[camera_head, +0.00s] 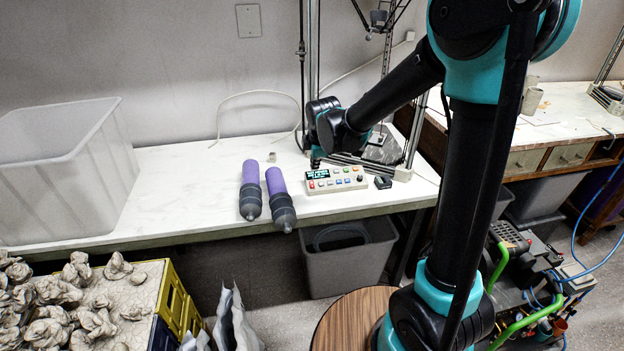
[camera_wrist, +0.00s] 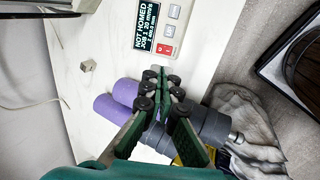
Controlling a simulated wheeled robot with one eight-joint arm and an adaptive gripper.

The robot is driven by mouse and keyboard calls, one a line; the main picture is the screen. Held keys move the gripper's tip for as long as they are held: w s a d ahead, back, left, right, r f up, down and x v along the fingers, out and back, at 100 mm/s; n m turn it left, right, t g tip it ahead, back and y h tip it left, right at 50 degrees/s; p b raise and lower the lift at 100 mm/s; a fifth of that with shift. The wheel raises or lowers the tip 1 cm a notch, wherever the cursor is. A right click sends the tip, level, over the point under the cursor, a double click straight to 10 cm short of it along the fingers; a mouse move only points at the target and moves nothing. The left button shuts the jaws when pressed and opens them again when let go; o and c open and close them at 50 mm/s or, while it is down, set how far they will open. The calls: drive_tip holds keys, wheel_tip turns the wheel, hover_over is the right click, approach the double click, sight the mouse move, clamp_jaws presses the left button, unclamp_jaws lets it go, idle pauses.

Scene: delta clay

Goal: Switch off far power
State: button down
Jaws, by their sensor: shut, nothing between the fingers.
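A pale control box (camera_head: 347,186) with a dark lit display, coloured buttons and a black knob lies on the white bench. In the wrist view its display (camera_wrist: 147,24) reads "NOT HOMED" and "JOB 1 20 mm/s". A red switch (camera_wrist: 165,49) marked in white sits at the display's end; I cannot tell its position for sure. My gripper (camera_wrist: 161,78) is shut and empty, its tips below the red switch in the wrist view and apart from it in the picture. In the head view my gripper (camera_head: 316,160) is small and partly hidden, by the box's left end.
Two purple-and-grey cylinders (camera_head: 249,190) (camera_head: 280,199) lie left of the box, under my fingers in the wrist view. A small black device (camera_head: 383,182) sits right of it. A clear bin (camera_head: 75,165) stands at the left. Frame posts rise behind.

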sight(312, 186)
drive_tip(key=x, duration=1)
drive_tip(key=shift+w+f, duration=0.2)
idle(0.3)
drive_tip(key=shift+s+d+f, duration=0.15)
drive_tip(key=shift+s+f, duration=0.1)
drive_tip(key=shift+s, duration=0.5)
